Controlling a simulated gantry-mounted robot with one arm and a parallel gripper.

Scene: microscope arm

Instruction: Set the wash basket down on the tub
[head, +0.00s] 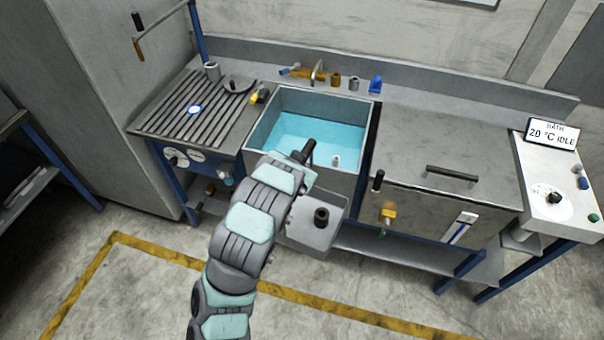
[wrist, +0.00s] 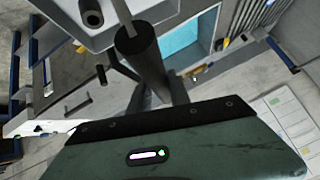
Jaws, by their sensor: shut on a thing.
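The wash basket (head: 335,232) is a pale grey open tray with a dark upright cylinder in it; it hangs low in front of the tub in the head view. In the wrist view, the basket (wrist: 128,12) is at the top, cut by the edge. My gripper (head: 302,157) is shut on the basket's black handle (wrist: 146,52), from which a thin rod runs on. The gripper also shows in the wrist view (wrist: 158,90). The tub (head: 347,186) is a grey open basin with blue water, just behind my gripper. My arm hides part of the basket.
A slatted drainboard (head: 172,118) is left of the tub. A lidded unit (head: 460,165) with a black handle is at its right. Taps (head: 318,72) and small items line the back. An upright black post (head: 378,180) stands near the tub's front right.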

